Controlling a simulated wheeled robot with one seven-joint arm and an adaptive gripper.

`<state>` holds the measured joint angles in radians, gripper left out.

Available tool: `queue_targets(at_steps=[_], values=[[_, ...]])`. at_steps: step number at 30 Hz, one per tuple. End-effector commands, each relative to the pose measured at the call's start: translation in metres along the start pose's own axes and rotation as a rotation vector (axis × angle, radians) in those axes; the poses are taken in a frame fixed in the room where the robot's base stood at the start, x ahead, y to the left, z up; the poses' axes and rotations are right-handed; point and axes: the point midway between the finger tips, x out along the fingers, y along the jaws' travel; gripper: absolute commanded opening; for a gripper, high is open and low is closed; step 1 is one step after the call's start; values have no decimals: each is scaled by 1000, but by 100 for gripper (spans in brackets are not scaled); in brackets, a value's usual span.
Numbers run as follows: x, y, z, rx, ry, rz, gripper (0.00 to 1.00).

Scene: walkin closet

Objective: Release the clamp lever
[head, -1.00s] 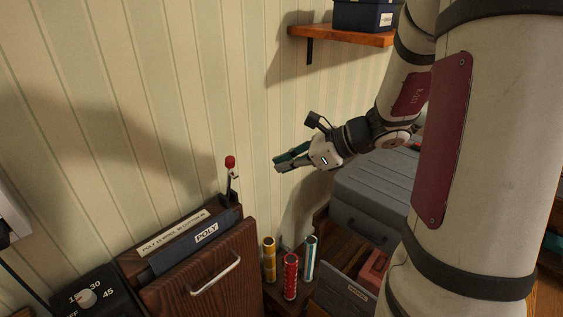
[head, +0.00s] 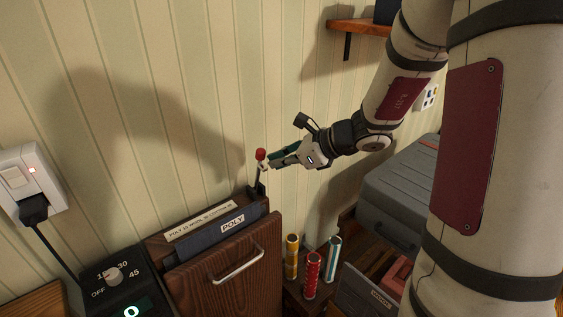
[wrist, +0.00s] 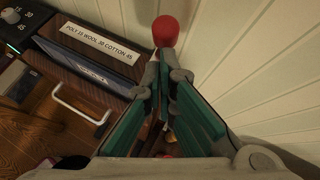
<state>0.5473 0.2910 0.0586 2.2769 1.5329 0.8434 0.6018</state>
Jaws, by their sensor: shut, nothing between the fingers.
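The clamp lever is a thin upright metal lever with a red knob (head: 260,154). It stands at the right end of the wooden press unit (head: 203,247), close to the wall. My gripper (head: 272,163) is shut and empty, with its tips right beside the lever just below the knob. In the wrist view, the red knob (wrist: 166,31) stands just beyond the tips of my green-padded fingers (wrist: 164,78). The fingers hide most of the lever's shaft there. I cannot tell whether they touch it.
The press unit has a silver handle (head: 239,265) and a POLY label (head: 232,222). Several coloured cylinders (head: 312,275) stand below my gripper. A grey case (head: 401,199) lies at right.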

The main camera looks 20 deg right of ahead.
Motion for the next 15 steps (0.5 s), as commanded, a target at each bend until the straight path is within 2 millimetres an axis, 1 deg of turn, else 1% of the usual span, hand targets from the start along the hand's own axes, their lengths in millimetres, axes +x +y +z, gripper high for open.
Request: queue_targets(at_steps=[5,15], values=[[0,-1,2,2,6,4,0],[4,-6,16,31,87,37,0]])
